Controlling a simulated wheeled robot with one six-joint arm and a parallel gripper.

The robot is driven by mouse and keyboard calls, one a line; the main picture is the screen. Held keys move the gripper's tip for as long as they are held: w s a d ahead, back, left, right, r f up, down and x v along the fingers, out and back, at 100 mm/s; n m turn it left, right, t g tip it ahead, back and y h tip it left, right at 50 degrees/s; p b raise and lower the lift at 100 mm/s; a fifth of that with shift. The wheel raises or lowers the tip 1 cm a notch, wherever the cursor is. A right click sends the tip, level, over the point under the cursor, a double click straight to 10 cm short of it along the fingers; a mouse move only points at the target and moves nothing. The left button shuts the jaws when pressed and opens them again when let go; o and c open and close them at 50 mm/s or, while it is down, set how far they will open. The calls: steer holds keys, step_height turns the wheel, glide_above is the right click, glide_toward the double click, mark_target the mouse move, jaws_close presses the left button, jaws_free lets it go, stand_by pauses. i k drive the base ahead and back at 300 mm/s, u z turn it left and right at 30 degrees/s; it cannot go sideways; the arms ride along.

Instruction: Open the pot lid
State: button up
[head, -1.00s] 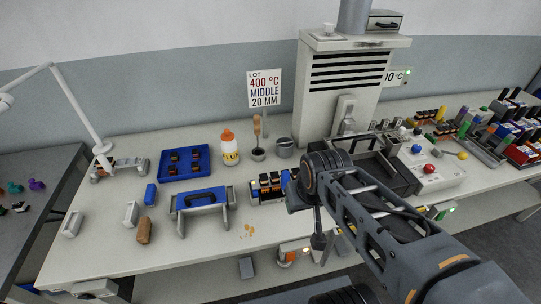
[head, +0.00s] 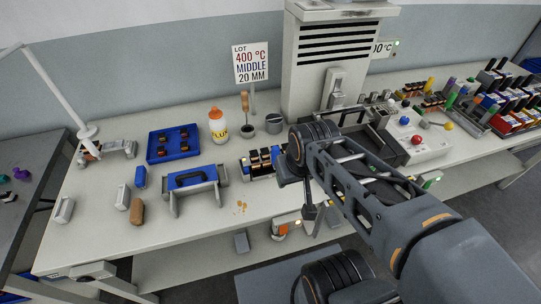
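A small grey round pot (head: 274,125) with a grey lid on top stands at the back of the bench, just left of the tall white machine. The lid looks closed, and a thin handle seems to show on it. My arm reaches in from the lower right, with its dark wrist in front of the bench's middle. My gripper (head: 309,211) seems to be the small dark end hanging below the wrist, near the bench's front edge and well apart from the pot. Its fingers are too small and dark to read.
A flux bottle (head: 217,126) and a dark cup (head: 247,131) with a wooden-handled tool stand left of the pot. A blue tray (head: 173,144), a blue-topped fixture (head: 194,184) and a rack of dark parts (head: 260,162) lie nearby. The tall white machine (head: 330,70) blocks the right.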

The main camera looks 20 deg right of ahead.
mark_target(353, 117)
steer(key=k, duration=1.25)
steer(key=z, duration=0.65)
steer(key=i, duration=1.4)
steer(key=u, duration=0.45)
